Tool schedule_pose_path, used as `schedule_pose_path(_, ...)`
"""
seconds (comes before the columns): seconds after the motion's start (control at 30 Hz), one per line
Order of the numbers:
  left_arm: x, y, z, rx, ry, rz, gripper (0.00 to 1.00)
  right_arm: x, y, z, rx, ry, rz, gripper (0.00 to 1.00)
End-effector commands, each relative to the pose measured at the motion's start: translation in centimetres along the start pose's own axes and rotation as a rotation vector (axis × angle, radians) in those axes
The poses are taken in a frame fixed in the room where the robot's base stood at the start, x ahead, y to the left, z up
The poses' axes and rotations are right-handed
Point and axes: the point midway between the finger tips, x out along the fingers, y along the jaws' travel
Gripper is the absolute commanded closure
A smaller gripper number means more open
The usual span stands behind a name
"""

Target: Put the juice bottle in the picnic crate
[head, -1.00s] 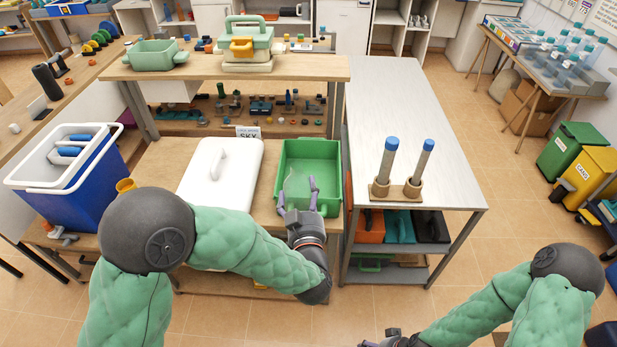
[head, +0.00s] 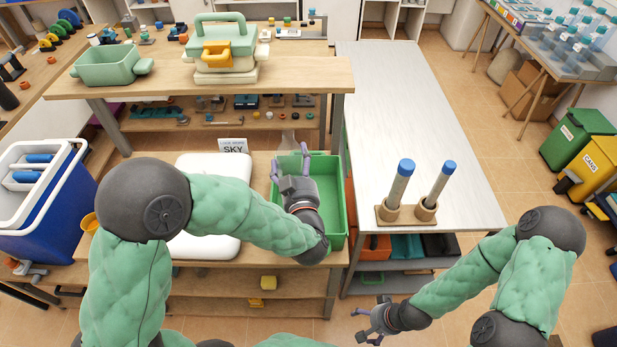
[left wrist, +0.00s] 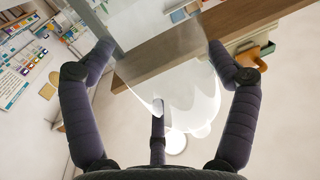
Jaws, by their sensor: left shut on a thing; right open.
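The juice bottle (head: 287,138) is clear and hard to see against the shelf behind it. My left gripper (head: 291,164) is shut on it, above the left part of the green crate (head: 337,212). My right gripper (head: 372,322) is open and empty, low at the front, away from the crate.
A white lid (head: 205,247) lies left of the crate, partly behind my left arm. A blue cooler (head: 55,205) stands at the far left. On the pale table (head: 390,90) at right, two blue-capped tubes (head: 400,182) stand in a holder. A raised shelf (head: 170,80) lies behind.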

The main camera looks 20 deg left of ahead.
Motion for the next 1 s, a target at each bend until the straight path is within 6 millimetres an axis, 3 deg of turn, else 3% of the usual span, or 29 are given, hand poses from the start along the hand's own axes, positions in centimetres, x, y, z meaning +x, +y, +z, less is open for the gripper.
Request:
schedule_pose_path(0.3, 6.0, 3.3, 3.7, 0.000, -0.001, -0.003, 0.70, 2.6, 0.9, -0.1, 0.000, 0.000, 0.000, 0.11)
schedule_pose_path(0.5, 8.2, 4.5, 7.0, 0.001, -0.001, -0.003, 0.70, 4.0, 1.4, -0.1, 0.000, 0.000, 0.000, 0.11)
schedule_pose_path(0.87, 9.8, 5.4, 9.0, 0.000, 0.000, -0.001, 0.70, 4.8, 1.7, -0.2, 0.000, 0.000, 0.000, 0.11)
schedule_pose_path(1.0, 10.1, 5.4, 11.1, 0.001, -0.002, -0.002, 0.70, 6.0, 2.1, -0.2, 0.000, 0.000, 0.000, 0.11)
